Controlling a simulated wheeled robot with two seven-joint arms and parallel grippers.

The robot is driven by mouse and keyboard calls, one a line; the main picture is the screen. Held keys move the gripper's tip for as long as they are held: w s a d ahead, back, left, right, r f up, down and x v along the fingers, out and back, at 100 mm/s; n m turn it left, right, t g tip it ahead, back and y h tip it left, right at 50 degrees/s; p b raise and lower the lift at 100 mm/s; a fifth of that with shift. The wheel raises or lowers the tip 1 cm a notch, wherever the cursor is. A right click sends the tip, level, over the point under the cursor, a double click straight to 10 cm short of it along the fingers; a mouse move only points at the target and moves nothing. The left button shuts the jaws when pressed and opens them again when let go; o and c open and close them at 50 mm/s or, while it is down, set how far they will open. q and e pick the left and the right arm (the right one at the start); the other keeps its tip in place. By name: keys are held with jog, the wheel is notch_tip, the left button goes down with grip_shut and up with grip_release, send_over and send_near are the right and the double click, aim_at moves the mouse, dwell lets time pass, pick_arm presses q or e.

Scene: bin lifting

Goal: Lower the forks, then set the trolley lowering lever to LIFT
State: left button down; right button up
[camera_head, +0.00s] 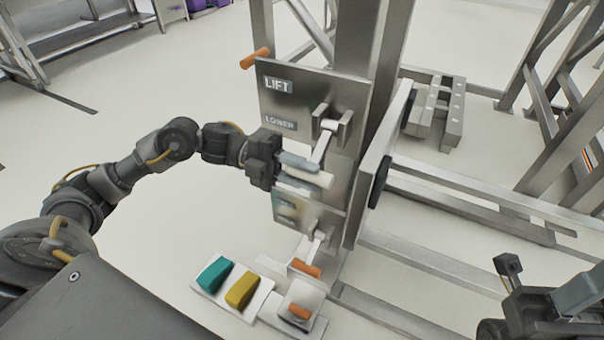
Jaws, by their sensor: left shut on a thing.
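The trolley's upper metal panel (308,92) carries a LIFT label (278,85) and, below it, a LOWER label (281,122). A lever (323,143) pivots on a bracket at this panel's right side and points down, its end below the LOWER label. My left gripper (308,172) reaches in from the left and is shut on the lever's end, which its fingers partly hide. A second panel below has small labels, hard to read, and another lever (317,246) with an orange handle (306,269). My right gripper (566,300) is partly in view at lower right, apart from the trolley.
An orange handle (255,58) sticks out at the panel's top left. Teal (214,273) and yellow (242,290) pedals sit on a white plate near the floor, beside an orange-marked pedal (299,312). Metal rails run along the floor at right. The floor at left is mostly clear.

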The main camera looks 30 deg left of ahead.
pick_arm(q)
jog(key=shift+w+f, duration=0.15)
jog(key=c, duration=1.2)
grip_release()
jog(key=shift+w, duration=0.15)
jog(key=shift+o, duration=0.2)
jog(key=a+p, duration=0.1)
jog(key=a, duration=1)
jog(key=shift+d, duration=0.1)
